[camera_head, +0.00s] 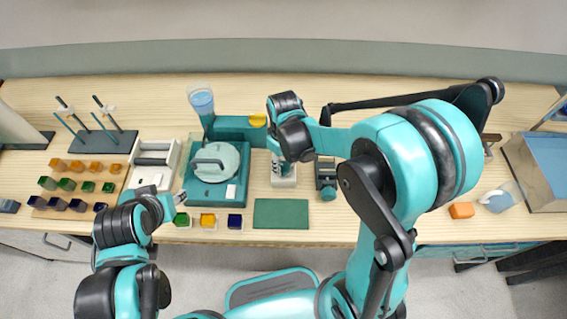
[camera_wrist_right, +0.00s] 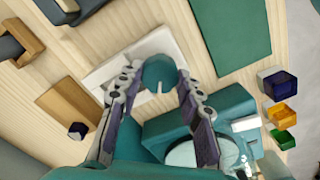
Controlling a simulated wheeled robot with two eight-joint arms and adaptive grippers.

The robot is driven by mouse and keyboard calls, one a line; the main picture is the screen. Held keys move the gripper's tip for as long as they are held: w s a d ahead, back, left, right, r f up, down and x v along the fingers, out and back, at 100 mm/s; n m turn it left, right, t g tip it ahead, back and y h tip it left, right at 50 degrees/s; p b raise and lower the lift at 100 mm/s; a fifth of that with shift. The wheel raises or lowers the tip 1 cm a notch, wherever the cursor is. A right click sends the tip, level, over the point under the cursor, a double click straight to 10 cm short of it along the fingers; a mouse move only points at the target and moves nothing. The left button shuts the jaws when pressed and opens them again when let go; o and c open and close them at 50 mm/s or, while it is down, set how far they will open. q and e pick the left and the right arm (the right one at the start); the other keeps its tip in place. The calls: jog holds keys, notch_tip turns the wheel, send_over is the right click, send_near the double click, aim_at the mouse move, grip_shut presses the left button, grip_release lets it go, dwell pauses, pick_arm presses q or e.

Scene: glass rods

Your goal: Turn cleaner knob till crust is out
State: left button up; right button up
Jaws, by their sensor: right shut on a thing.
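The knob (camera_wrist_right: 158,72) is a round teal cap with a white pointer line, above a white base plate (camera_wrist_right: 112,72) in the right wrist view. My right gripper (camera_wrist_right: 157,84) has its two fingers on opposite sides of the knob and is shut on it. In the head view my right gripper (camera_head: 284,172) points down over the white base, and the wrist hides the knob. I cannot make out any crust. My left gripper (camera_head: 181,198) is near the front left of the teal machine, too small to read its opening.
The teal machine (camera_head: 200,196) with a round pale lid (camera_head: 216,160) stands left of my right gripper. A green mat (camera_head: 281,213) lies in front. Several coloured cubes, a rod stand (camera_head: 103,142) and an orange block (camera_head: 461,210) lie around the wooden table.

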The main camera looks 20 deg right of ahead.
jog(key=m, duration=0.4)
jog(key=shift+m, duration=0.3)
jog(key=m, duration=0.3)
jog(key=shift+m+b, duration=0.3)
jog(key=shift+m, duration=0.1)
jog(key=m, duration=1.2)
jog(key=shift+m+b, duration=0.3)
jog(key=m, duration=0.4)
jog(key=shift+m, duration=0.3)
jog(key=m, duration=0.4)
jog(key=shift+m, duration=2)
